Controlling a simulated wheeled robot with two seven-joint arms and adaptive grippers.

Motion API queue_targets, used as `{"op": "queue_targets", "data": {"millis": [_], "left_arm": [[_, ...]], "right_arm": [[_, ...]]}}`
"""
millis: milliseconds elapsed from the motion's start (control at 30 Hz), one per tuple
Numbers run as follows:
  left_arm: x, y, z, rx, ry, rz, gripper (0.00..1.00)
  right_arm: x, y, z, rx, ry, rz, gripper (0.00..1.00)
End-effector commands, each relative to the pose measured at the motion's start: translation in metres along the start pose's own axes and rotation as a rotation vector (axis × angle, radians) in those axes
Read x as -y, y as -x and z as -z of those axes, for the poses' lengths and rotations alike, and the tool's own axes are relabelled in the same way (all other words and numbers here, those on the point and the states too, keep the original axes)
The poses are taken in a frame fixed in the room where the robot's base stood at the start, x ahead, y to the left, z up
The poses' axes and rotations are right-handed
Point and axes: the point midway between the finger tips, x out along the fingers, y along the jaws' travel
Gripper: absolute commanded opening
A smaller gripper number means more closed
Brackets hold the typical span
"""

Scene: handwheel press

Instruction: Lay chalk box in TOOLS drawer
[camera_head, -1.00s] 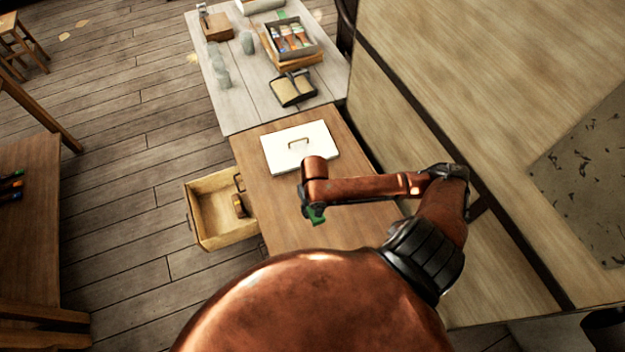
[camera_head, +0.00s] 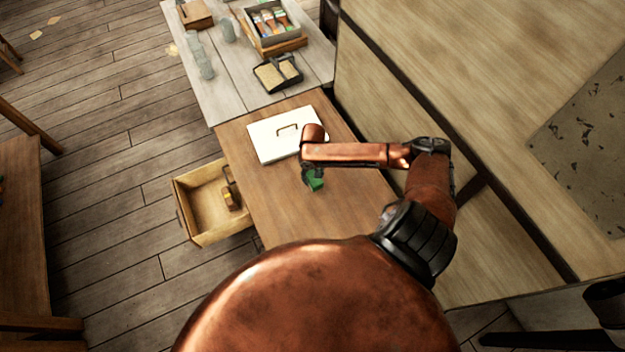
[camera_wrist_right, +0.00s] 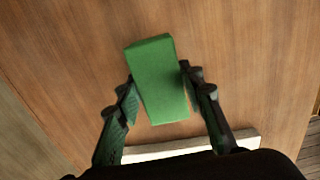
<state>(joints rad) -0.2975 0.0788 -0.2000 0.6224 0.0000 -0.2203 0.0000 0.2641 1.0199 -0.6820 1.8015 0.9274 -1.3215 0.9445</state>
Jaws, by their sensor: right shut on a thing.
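The chalk box is a small green block; it shows in the right wrist view (camera_wrist_right: 158,80) and in the head view (camera_head: 316,183). My right gripper (camera_wrist_right: 158,88) is shut on it, one finger on each side. The gripper (camera_head: 309,176) and the box are over the brown wooden cabinet top, just in front of the white lidded box. Whether the green box touches the top is hard to tell. An open wooden drawer (camera_head: 196,220) sticks out from the cabinet's left side, to the left of my gripper; its label is not readable. My left gripper is out of view.
A white box with a handle (camera_head: 270,145) lies on the cabinet top (camera_head: 285,205). The drawer holds a dark and yellowish item (camera_head: 231,195). A grey table (camera_head: 215,88) behind holds a dustpan-like tray (camera_head: 277,74), a box of coloured items (camera_head: 270,22) and glasses (camera_head: 202,62).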

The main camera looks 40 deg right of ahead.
Motion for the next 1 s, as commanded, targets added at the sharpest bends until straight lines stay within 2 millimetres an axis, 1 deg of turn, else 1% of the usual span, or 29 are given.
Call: {"op": "queue_targets", "data": {"millis": [100,200,300,533,667,700,900,1000], "left_arm": [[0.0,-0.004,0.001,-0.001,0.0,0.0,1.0],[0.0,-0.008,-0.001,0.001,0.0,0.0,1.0],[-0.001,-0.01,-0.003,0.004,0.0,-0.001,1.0],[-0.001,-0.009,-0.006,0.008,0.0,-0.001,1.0],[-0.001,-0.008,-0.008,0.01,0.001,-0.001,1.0],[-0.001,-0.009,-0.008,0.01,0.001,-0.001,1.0],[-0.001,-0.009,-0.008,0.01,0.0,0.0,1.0],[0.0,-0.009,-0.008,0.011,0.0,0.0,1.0]], "right_arm": [[-0.003,-0.01,0.004,0.0,0.0,0.0,0.09],[-0.003,-0.026,0.004,0.001,-0.001,-0.001,0.09],[-0.003,-0.036,0.004,-0.001,0.0,-0.001,0.09],[-0.003,-0.035,0.004,-0.002,0.0,-0.001,0.09],[-0.003,-0.038,0.004,-0.001,0.0,0.0,0.09],[-0.003,-0.038,0.004,-0.001,0.0,-0.001,0.38],[-0.003,-0.038,0.004,-0.001,0.0,-0.001,0.52],[-0.003,-0.038,0.004,-0.001,0.0,-0.001,0.53]]}}
